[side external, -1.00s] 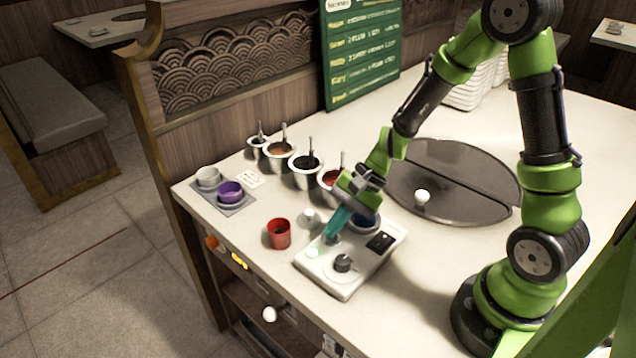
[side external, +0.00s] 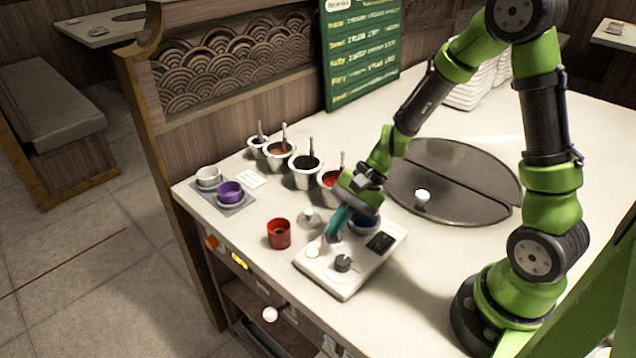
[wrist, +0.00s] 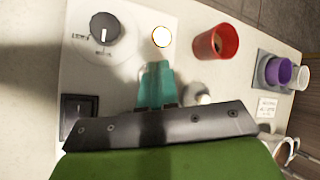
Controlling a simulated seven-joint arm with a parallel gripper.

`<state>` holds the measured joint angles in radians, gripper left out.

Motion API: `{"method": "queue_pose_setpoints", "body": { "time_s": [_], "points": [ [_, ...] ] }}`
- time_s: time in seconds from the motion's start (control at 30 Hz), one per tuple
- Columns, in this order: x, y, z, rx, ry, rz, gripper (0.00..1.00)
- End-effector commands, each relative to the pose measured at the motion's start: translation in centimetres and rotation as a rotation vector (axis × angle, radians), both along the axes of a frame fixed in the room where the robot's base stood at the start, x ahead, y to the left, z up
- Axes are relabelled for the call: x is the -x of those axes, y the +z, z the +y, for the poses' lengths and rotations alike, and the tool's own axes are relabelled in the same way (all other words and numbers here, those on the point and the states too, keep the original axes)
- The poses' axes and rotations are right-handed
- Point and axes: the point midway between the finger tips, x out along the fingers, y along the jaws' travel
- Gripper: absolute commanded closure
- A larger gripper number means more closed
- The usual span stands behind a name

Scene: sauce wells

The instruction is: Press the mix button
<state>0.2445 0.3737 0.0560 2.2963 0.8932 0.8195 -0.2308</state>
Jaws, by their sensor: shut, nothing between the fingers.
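A white control box (side external: 338,285) stands at the counter's front edge. Its round button, which I take as the mix button (side external: 313,252), glows white with a yellow-orange rim and also shows in the wrist view (wrist: 161,36). My gripper (side external: 332,236) has teal fingers, shut and empty, pointing down over the box just behind the button. In the wrist view the fingertips (wrist: 157,66) appear beside the button, not covering it. Their exact height above the box is hard to tell.
The box also carries a dark dial (side external: 343,263) and a black switch (side external: 380,242). A red cup (side external: 279,234) and a silver lid (side external: 309,218) stand to its left. Several sauce pots (side external: 306,172) line the back. A tray (side external: 238,207) holds cups.

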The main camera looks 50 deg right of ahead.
Motion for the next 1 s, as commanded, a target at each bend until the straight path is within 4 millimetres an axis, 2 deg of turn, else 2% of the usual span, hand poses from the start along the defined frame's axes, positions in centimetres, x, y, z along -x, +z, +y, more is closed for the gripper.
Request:
{"method": "queue_pose_setpoints", "body": {
  "time_s": [0.1,0.47,1.0],
  "points": [
    [0.0,0.6,0.0,-0.001,0.0,-0.002,1.0],
    [-0.1,1.0,0.0,-0.002,-0.001,-0.005,1.0],
    [-0.2,5.7,0.1,-0.003,-0.001,-0.007,1.0]
  ]
}}
